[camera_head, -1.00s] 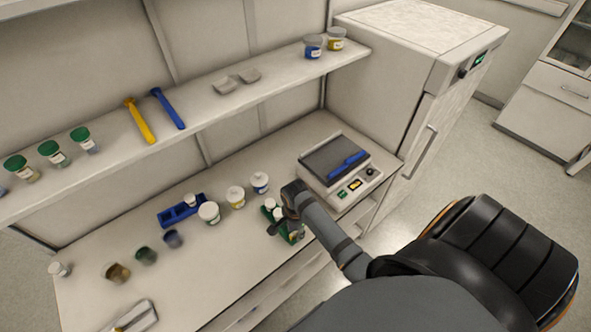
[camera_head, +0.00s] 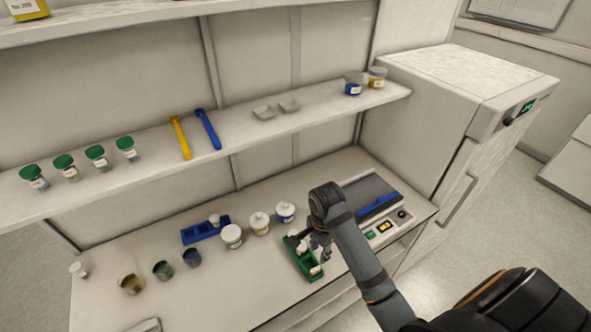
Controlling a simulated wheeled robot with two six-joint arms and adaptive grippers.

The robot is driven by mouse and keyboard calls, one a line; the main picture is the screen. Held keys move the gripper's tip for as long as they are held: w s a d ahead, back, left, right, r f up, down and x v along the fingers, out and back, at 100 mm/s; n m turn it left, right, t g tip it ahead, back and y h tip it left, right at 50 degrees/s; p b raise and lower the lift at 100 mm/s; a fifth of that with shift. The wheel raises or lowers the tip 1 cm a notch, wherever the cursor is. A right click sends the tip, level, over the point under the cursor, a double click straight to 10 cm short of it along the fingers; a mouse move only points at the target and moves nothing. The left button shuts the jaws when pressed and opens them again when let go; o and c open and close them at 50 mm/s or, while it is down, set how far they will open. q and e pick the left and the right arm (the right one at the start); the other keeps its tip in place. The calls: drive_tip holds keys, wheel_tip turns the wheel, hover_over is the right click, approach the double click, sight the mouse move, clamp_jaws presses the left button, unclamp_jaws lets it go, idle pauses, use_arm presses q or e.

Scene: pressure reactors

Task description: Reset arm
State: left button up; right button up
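My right arm comes in from the lower right. Its gripper (camera_head: 308,247) is over the green rack (camera_head: 303,262) on the bench; the fingers are small and dark, and I cannot tell whether they are open or shut. White pieces show in the green rack, partly hidden by the gripper. The arm also covers part of the bench device (camera_head: 384,229), which has a dark top and a blue bar lying on it. My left gripper is not in view.
A blue rack (camera_head: 198,234) and several white-lidded jars, one of them here (camera_head: 232,237), stand behind and left. Open dark cups (camera_head: 163,270) stand at the left. The shelf (camera_head: 240,125) runs above the bench. A white cabinet (camera_head: 430,125) stands at the right.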

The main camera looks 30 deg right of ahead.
drive_tip(key=s+r+n+t, duration=0.1)
drive_tip(key=s+n+t, duration=0.1)
drive_tip(key=s+n, duration=0.5)
drive_tip(key=s+n+t, duration=0.2)
drive_tip(key=n, duration=0.9)
wheel_tip(320, 180, down, 31)
drive_tip(key=s+d+g+h+b, duration=0.1)
drive_tip(key=s+d+g+b, duration=0.1)
drive_tip(key=b, duration=0.4)
drive_tip(key=s+d+f+b, duration=0.1)
drive_tip(key=s+f+b, duration=0.3)
drive_tip(key=s+f, duration=1.4)
wheel_tip(320, 180, down, 4)
drive_tip(key=shift+s+f+m+g, duration=0.1)
drive_tip(key=shift+s+m+g, duration=0.2)
drive_tip(key=shift+s+g, duration=0.1)
